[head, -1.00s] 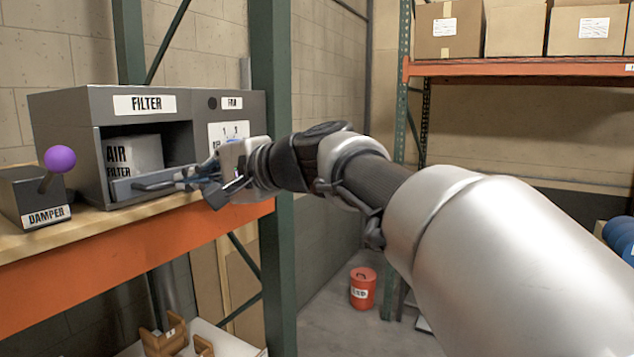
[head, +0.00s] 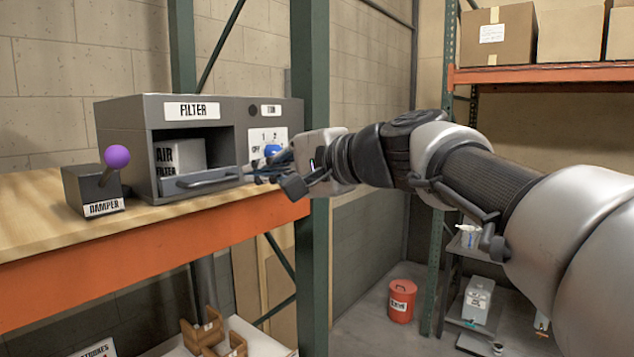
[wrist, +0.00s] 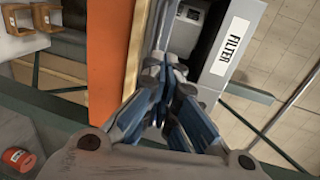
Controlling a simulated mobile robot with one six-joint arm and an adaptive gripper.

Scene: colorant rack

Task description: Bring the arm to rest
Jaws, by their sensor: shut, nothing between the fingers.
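My gripper (head: 272,172) is shut and empty, held in front of the right part of the grey filter box, near its blue knob (head: 272,151). In the wrist view its blue-grey fingers (wrist: 160,92) are together, with the FILTER label (wrist: 229,47) beyond them. My arm reaches in from the right. The filter box (head: 184,110) stands on the shelf with a drawer (head: 205,181) at its opening. A white air filter (head: 182,155) sits inside. I cannot tell whether the fingers touch the box.
A damper box with a purple ball lever (head: 117,157) stands on the wooden shelf (head: 40,215) at left. A green rack post (head: 310,240) stands close by my gripper. A red bin (head: 401,301) is on the floor. Cardboard boxes (head: 500,33) sit on the right rack.

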